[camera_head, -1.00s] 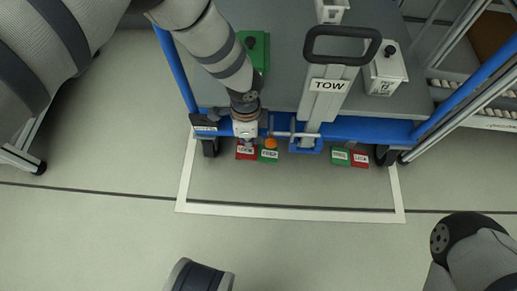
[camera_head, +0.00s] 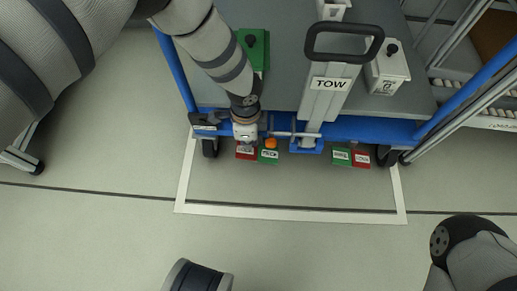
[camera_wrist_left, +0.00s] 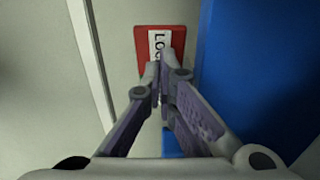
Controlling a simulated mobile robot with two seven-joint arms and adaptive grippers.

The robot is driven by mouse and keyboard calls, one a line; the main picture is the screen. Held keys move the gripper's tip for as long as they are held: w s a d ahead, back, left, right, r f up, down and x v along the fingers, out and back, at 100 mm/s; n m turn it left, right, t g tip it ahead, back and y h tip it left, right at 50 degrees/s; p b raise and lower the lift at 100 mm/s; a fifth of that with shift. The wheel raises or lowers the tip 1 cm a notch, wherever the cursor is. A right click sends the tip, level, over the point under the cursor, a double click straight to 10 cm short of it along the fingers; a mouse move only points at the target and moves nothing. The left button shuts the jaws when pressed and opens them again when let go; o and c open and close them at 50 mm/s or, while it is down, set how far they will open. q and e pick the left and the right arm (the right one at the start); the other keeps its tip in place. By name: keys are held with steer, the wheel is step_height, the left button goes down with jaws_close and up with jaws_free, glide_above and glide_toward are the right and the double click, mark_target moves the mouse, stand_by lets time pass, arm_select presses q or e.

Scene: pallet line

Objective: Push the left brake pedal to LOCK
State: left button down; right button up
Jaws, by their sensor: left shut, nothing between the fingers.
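The left brake's red LOCK pedal (camera_head: 246,153) sits low at the cart's front edge, left of its green pedal (camera_head: 268,156). My left gripper (camera_head: 246,143) is shut and empty, pointing down right over the red pedal and hiding part of it. In the left wrist view the closed fingertips (camera_wrist_left: 162,62) overlap the lower part of the red LOCK pedal (camera_wrist_left: 178,40). I cannot tell whether they touch it. My right gripper is not in view; part of my right arm shows at the lower right.
The blue cart frame (camera_head: 360,130) runs close beside the left gripper. An orange knob (camera_head: 270,143) is just right of it. The TOW handle (camera_head: 329,85) stands mid-cart. A second green pedal (camera_head: 341,157) and red pedal (camera_head: 361,160) sit at right. The floor in front is clear.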

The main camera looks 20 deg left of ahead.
mark_target(249, 151)
arm_select(q)
steer(key=shift+f+b, duration=0.8)
steer(key=shift+f, duration=0.4)
stand_by(0.4)
step_height(249, 151, up, 7)
steer(key=p, duration=0.4)
steer(key=shift+p, duration=0.35)
